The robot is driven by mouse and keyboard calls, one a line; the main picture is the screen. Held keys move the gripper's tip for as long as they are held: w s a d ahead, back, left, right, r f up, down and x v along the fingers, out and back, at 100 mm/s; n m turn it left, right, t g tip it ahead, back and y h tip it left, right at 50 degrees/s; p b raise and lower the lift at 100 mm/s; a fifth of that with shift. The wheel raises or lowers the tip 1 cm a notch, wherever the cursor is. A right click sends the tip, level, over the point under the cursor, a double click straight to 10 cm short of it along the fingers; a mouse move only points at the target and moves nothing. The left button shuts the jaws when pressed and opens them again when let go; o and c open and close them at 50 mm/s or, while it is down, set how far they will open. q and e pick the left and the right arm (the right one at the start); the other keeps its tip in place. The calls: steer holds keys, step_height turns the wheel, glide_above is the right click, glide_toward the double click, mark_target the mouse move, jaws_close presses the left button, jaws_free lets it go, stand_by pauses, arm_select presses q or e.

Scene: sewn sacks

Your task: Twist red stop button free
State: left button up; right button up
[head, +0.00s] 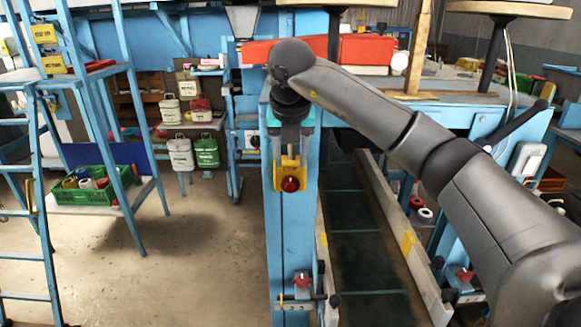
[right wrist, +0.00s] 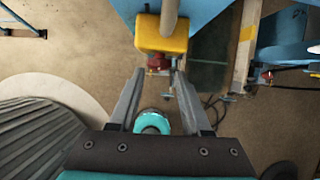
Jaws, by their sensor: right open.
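The red stop button (head: 290,184) sits on the lower front of a small yellow box (head: 279,184) on a blue post in the head view. My right gripper (head: 290,158) points down in front of the box, partly hiding its upper part. In the right wrist view my right gripper (right wrist: 158,74) is open, with nothing between its fingers. The yellow box (right wrist: 160,38) is just beyond the fingertips there. A red part shows below the box; I cannot tell whether it is the button or a lower knob. My left gripper is not in view.
Another red knob (head: 302,280) with a metal fitting is lower on the blue post (head: 282,235). A dark conveyor belt (head: 362,240) runs right of the post. A green crate (head: 88,189) stands on the left shelf. The floor on the left is open.

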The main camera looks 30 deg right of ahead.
mark_target(291, 177)
steer(key=shift+x, duration=2.05)
steer(key=shift+c, duration=0.2)
jaws_close()
steer(key=shift+s+f, duration=0.1)
steer(key=shift+f, duration=0.05)
